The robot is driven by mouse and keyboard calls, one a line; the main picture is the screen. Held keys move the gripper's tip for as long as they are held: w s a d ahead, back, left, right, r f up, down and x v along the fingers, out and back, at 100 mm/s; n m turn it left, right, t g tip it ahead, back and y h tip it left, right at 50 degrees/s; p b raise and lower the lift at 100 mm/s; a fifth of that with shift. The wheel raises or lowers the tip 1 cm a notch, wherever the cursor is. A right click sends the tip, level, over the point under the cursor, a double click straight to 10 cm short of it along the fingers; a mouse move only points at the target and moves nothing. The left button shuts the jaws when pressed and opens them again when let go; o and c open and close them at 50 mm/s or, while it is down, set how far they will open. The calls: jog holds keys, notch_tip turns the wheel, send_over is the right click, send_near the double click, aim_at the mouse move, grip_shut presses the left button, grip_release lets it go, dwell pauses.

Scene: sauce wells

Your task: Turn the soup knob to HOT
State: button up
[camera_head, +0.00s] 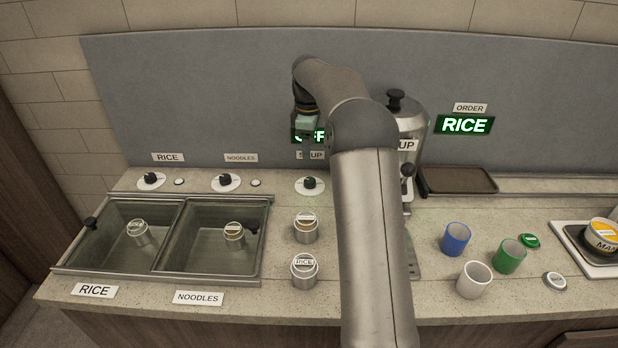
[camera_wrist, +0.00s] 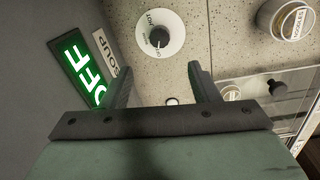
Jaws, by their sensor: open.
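The soup knob (camera_head: 310,183) is a black knob on a round white dial at the back of the counter, below the SOUP label (camera_head: 316,155). In the wrist view the knob (camera_wrist: 158,37) shows with HOT printed on its dial. A green lit OFF sign (camera_wrist: 82,66) shows beside it; in the head view my arm partly covers this sign. My gripper (camera_wrist: 162,78) is open and empty. The dial lies beyond its fingertips, roughly in line with the gap between them, and the knob is not touched.
Left are the RICE and NOODLES wells (camera_head: 160,235) with two similar knobs (camera_head: 151,179) behind. Lidded cans (camera_head: 305,270) stand in front of the soup dial. A metal soup dispenser (camera_head: 408,125) stands right, partly behind my arm. Cups (camera_head: 456,238) and a brown tray (camera_head: 459,180) are farther right.

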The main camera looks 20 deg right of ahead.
aim_at(309, 180)
jog(key=f, duration=1.2)
jog(key=shift+w+d+f+p, duration=0.15)
jog(key=shift+w+p, duration=0.1)
jog(key=shift+p, duration=0.05)
jog(key=c, duration=1)
jog(key=shift+o, duration=0.2)
